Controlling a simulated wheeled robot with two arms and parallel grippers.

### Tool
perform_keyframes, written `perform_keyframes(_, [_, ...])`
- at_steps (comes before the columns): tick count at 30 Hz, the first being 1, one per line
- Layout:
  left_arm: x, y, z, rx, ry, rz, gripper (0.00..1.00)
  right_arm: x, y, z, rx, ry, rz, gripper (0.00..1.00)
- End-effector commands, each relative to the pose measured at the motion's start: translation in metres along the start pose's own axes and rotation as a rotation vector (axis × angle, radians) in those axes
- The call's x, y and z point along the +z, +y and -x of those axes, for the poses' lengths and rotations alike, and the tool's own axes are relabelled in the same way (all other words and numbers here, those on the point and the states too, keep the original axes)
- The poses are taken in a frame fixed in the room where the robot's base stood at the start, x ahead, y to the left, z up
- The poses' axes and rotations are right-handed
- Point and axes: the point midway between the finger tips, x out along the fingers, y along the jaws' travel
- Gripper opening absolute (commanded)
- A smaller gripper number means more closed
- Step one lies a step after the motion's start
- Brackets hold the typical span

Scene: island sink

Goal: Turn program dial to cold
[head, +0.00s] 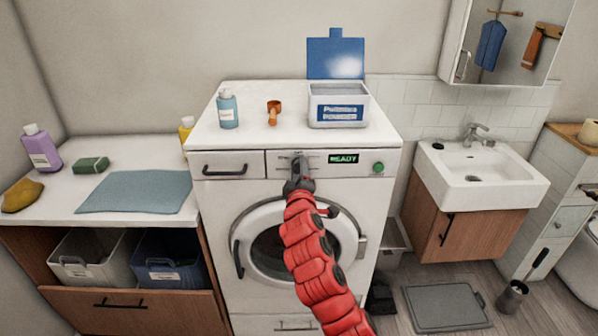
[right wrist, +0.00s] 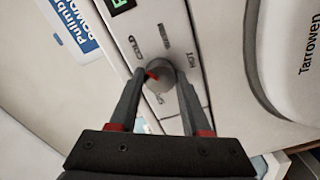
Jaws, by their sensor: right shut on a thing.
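The washing machine (head: 225,190) stands in the middle of the head view, its display (head: 343,159) reading READY. My right gripper (head: 298,178) is at its front panel and covers the program dial in the head view. In the right wrist view the round grey dial (right wrist: 164,82) sits between the two fingers of my right gripper (right wrist: 162,88), which are shut on its sides. A red mark (right wrist: 152,75) on the dial points to the upper left, towards the side of the COLD label (right wrist: 135,47). A HOT label (right wrist: 193,57) is to the right. My left gripper is not in view.
A green button (head: 378,168) is right of the display. A blue bottle (head: 228,108), an orange scoop (head: 273,112) and an open powder box (head: 338,108) stand on top of the machine. The detergent drawer (head: 230,165) is left of the dial.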

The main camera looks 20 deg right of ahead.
Motion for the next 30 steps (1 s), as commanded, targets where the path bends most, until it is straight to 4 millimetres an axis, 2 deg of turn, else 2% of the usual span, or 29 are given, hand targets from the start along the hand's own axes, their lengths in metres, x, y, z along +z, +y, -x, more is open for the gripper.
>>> perform_keyframes(1, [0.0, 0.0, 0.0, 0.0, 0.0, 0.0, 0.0, 0.002, -0.002, 0.0, -0.004, -0.004, 0.001, 0.49])
perform_keyframes(6, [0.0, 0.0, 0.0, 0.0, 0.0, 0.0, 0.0, 0.001, -0.002, 0.0, -0.003, -0.003, 0.001, 0.78])
perform_keyframes(14, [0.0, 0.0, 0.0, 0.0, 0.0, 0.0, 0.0, 0.001, -0.001, 0.0, -0.001, -0.001, 0.001, 0.78])
perform_keyframes(19, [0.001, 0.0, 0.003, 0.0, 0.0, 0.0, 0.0, 0.0, 0.0, 0.008, 0.001, 0.001, 0.001, 0.78])
perform_keyframes(23, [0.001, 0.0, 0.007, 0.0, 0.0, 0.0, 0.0, 0.001, -0.001, 0.025, 0.001, 0.002, 0.001, 0.78])
perform_keyframes(30, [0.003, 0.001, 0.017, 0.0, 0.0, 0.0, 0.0, 0.001, -0.002, 0.07, 0.003, 0.004, 0.002, 0.78])
